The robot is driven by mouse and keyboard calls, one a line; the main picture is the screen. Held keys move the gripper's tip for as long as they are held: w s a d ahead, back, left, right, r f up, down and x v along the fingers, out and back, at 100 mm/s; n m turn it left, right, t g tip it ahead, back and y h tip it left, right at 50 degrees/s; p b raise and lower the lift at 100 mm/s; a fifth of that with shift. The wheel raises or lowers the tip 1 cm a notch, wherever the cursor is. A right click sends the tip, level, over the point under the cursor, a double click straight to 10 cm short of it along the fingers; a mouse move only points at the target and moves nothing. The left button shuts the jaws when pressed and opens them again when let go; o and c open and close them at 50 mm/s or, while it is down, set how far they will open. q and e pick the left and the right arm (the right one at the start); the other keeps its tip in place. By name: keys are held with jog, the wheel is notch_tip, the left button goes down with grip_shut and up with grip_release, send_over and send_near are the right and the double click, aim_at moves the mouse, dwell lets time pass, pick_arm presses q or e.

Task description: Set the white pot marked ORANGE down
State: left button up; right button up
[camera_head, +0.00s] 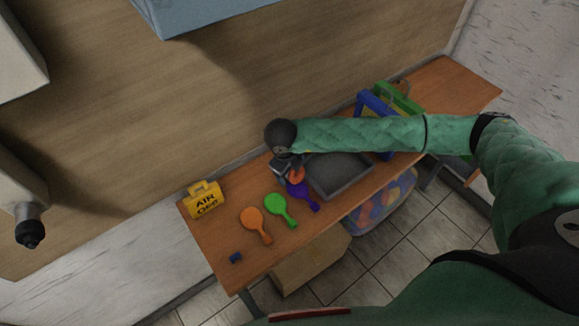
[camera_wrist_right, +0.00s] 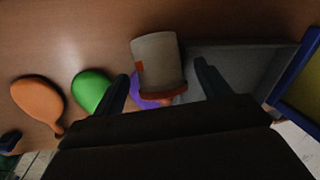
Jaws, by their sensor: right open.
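The white pot (camera_wrist_right: 157,58) shows in the right wrist view, with a small orange mark on its side and an orange-red rim at its near end. My right gripper (camera_wrist_right: 163,87) is open, with one finger to each side of the pot's near end; I cannot tell whether either touches it. In the head view my right gripper (camera_head: 289,170) is low over the table (camera_head: 227,229), beside the grey tray. An orange part of the pot (camera_head: 297,175) shows there; the rest is mostly hidden by the gripper. My left gripper is not in view.
The grey tray (camera_head: 340,176) is right of the gripper. A yellow AIR box (camera_head: 206,199) and small blue object (camera_head: 235,257) are farther left. Blue (camera_head: 374,104) and green (camera_head: 399,97) frames stand right.

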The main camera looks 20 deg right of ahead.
jog(key=shift+d+f, duration=0.1)
jog(key=shift+f, duration=0.25)
